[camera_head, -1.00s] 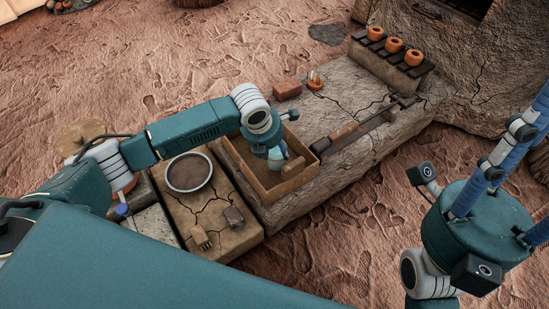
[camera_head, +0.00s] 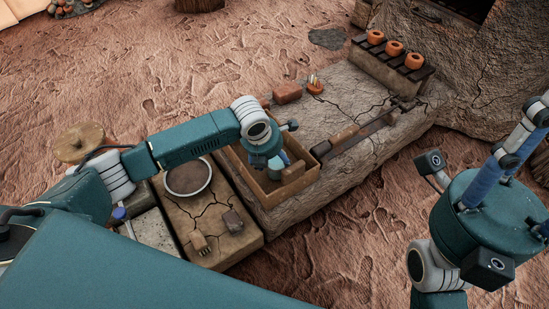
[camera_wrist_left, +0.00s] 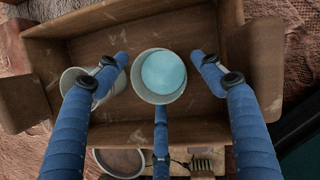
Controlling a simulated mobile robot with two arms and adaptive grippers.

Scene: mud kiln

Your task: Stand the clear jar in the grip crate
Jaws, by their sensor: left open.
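The grip crate (camera_head: 285,190) is an open wooden box on the stone bench, also seen from above in the left wrist view (camera_wrist_left: 150,132). A round pale-rimmed vessel with a teal top (camera_wrist_left: 163,75), apparently the jar, is over or in the crate. A second pale-rimmed vessel (camera_wrist_left: 72,82) is left of it, partly hidden by a finger. I cannot tell how clear either is. My left gripper (camera_wrist_left: 158,85) is open, its blue fingers spread around the teal-topped vessel; contact is unclear. In the head view the left gripper (camera_head: 276,160) is low in the crate. My right gripper (camera_head: 503,160) is away at the right, fingertips cut off.
A round pan (camera_head: 187,177), a brush (camera_head: 198,243) and a brown block (camera_head: 233,220) lie on the slab left of the crate. A long-handled tool (camera_head: 345,138) lies close at the crate's right. A brick (camera_head: 288,93) and orange pots (camera_head: 395,47) stand behind.

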